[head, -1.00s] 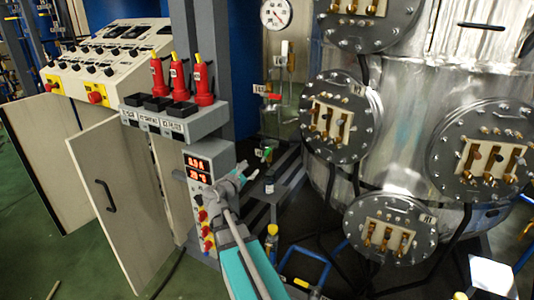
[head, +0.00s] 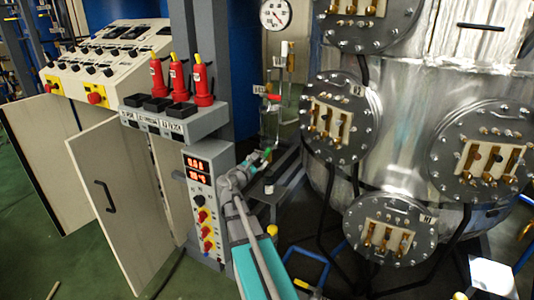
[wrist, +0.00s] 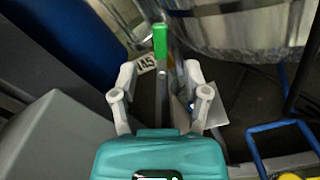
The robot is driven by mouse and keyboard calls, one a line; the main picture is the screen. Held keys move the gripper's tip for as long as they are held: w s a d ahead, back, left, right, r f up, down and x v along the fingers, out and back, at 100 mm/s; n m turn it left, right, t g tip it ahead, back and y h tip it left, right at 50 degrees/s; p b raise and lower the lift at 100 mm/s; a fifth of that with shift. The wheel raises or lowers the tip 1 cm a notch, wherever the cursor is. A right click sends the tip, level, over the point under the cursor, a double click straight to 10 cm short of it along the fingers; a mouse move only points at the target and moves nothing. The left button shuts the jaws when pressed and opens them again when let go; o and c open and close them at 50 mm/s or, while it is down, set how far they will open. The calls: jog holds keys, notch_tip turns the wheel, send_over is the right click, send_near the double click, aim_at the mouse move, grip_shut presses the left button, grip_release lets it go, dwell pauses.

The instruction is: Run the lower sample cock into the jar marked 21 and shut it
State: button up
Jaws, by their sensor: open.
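The lower sample cock has a green lever handle (head: 267,153), seen at the tip of my arm in the head view. In the wrist view the green handle (wrist: 160,41) stands upright just beyond my fingertips, roughly centred between them. A small tag (wrist: 145,65) sits beside it, its text not clearly legible. My gripper (wrist: 160,74) is open and empty, a finger on each side of the handle's line. In the head view my gripper (head: 256,165) is close to the cock. A small jar (head: 269,189) stands below the cock; its number cannot be read.
An upper cock with a red handle (head: 273,97) is above on the same pipework. The large metal vessel (head: 400,110) stands to the right. A grey post and control box (head: 202,205) stand close on the left. A blue tubular frame (wrist: 275,140) is at lower right.

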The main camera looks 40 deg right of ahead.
aim_at(268, 152)
jog(key=shift+x, duration=3.55)
jog(key=shift+s, duration=0.1)
grip_shut()
